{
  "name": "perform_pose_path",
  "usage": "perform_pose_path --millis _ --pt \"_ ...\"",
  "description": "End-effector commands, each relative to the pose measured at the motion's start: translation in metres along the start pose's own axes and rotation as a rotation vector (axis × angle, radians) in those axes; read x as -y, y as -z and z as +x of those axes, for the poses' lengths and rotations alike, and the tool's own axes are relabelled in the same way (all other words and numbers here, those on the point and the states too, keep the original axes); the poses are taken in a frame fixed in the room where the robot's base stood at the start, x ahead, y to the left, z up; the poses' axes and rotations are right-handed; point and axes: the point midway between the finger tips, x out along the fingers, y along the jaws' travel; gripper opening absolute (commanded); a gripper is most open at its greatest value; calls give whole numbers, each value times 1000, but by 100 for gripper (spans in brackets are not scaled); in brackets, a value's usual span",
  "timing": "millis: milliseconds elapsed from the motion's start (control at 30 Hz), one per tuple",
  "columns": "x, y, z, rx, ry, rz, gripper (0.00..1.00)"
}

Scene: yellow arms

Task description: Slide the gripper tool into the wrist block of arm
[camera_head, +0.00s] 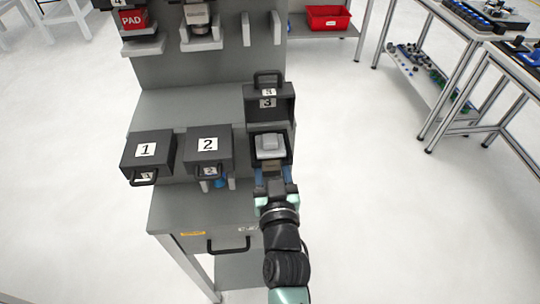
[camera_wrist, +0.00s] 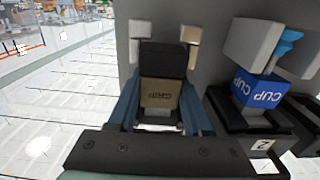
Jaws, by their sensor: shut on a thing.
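My gripper (camera_head: 273,180) is at the front of the station's bay 3, below its raised lid. In the wrist view its two blue fingers (camera_wrist: 154,112) are shut on the gripper tool (camera_wrist: 160,94), a tan block with a lettered label and a dark upper part. Two pale posts show just beyond the tool; I cannot tell whether they belong to it or to the bay. In the head view the tool is mostly hidden by my gripper. A light grey block (camera_head: 270,146) sits in the open bay. I cannot make out any arm's wrist block.
Closed boxes 1 (camera_head: 146,152) and 2 (camera_head: 208,146) stand left of the bay. A blue cup tool (camera_wrist: 258,88) hangs close beside the held tool. A red PAD tool (camera_head: 134,20) is on the upper rack.

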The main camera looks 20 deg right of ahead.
Motion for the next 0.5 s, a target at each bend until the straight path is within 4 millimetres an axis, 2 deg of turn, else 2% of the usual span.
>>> perform_pose_path --millis 500 --pt "0 2 -15 -6 -1 0 0"
